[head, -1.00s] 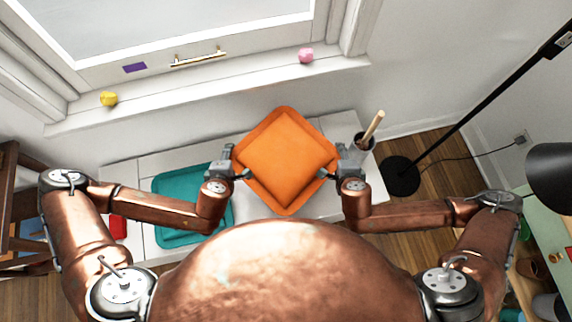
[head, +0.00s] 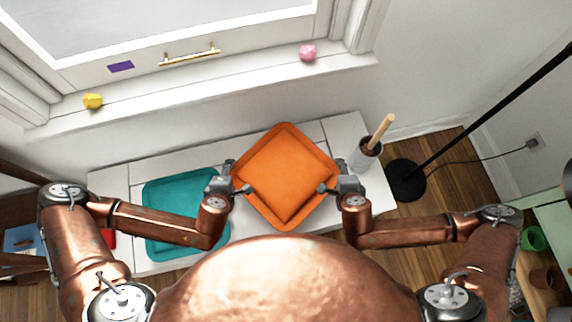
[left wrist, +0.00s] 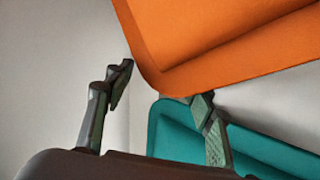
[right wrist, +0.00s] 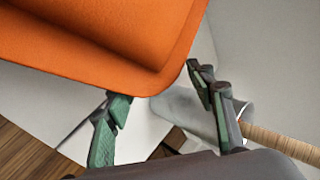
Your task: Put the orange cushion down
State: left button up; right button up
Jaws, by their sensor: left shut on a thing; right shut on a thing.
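The orange cushion (head: 285,172) is a square with a raised rim, held cornerwise between my two grippers over the white bench (head: 150,262). My left gripper (head: 238,177) is shut on its left corner, and my right gripper (head: 333,177) on its right corner. The cushion also shows in the left wrist view (left wrist: 215,35) and in the right wrist view (right wrist: 100,35), its corners reaching between the fingers. The cushion hides the bench middle. I cannot tell its exact height above the bench.
A teal cushion (head: 170,215) lies on the bench to the left. A cup (head: 364,155) with a wooden handle stands at the right end. A window sill (head: 200,90) with yellow (head: 92,101) and pink (head: 307,52) lumps is behind. A black lamp base (head: 405,182) stands right.

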pick_arm(q)
jog(key=shift+d+r, duration=0.15)
jog(key=shift+d, duration=0.3)
pick_arm(e)
jog(key=shift+s+a, duration=0.1)
jog(key=shift+a, duration=0.35)
pick_arm(q)
jog(key=shift+w+a+r, duration=0.15)
jog(key=shift+a, duration=0.65)
pick_arm(e)
jog(key=shift+w+d+r, duration=0.2)
jog(key=shift+d+r, duration=0.05)
jog(key=shift+d, duration=0.4)
pick_arm(q)
jog(key=shift+o, duration=1.1)
jog(key=shift+w+a+r, duration=0.1)
jog(key=shift+a, duration=0.4)
jog(key=o, duration=0.3)
jog(key=shift+a, duration=0.15)
pick_arm(e)
jog(key=shift+w+d+r, duration=0.15)
jog(key=shift+d, duration=0.4)
jog(key=shift+o, duration=0.7)
jog(key=o, duration=0.4)
jog(key=shift+c, duration=0.2)
